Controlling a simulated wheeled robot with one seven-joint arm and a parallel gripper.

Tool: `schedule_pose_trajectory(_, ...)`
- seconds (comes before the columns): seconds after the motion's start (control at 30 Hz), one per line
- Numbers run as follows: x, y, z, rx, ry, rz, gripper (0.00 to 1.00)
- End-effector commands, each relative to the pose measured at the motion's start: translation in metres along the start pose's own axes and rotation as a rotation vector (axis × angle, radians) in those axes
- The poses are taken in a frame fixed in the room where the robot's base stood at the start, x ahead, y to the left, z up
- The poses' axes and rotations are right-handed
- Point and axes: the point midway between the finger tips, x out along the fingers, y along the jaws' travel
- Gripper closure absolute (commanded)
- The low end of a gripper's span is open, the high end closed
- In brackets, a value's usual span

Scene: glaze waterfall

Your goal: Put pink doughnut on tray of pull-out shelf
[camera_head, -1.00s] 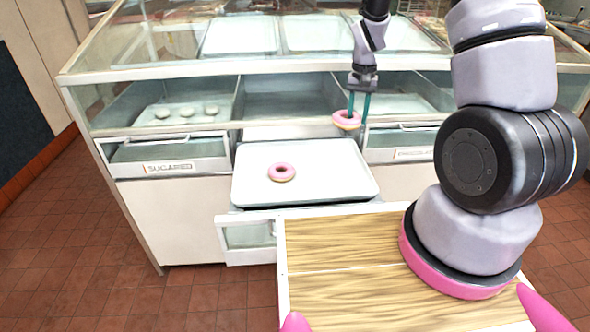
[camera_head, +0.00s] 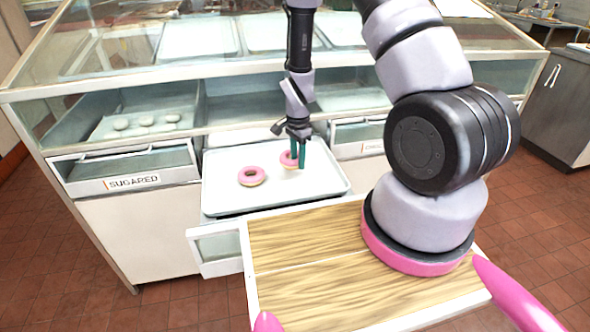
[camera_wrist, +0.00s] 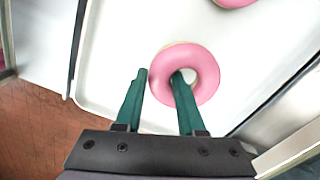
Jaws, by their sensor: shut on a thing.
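My gripper (camera_head: 298,164) is over the tray (camera_head: 225,205) of the pull-out shelf, shut on a pink doughnut (camera_head: 287,160). In the wrist view, my gripper (camera_wrist: 159,77) has one green finger in the hole of this doughnut (camera_wrist: 205,62) and the other outside its left edge. The held doughnut is at or just above the tray surface; I cannot tell whether it touches. Another pink doughnut (camera_head: 251,176) lies flat on the tray to the left. Part of that one shows at the top of the wrist view (camera_wrist: 236,2).
A glass display case (camera_head: 130,75) stands behind the tray. A drawer labelled SUGARED (camera_head: 130,182) is at the left, holding several pale doughnuts. A wooden board (camera_head: 300,245) lies in front. The tray's front and right areas are clear.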

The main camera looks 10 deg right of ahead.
Motion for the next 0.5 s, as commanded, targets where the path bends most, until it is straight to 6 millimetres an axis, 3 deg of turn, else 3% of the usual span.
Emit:
schedule_pose_trajectory(0.3, 0.039, 0.001, 0.000, 0.000, -0.001, 0.002, 1.00)
schedule_pose_trajectory(0.5, 0.041, 0.000, 0.000, -0.002, 0.000, -0.001, 1.00)
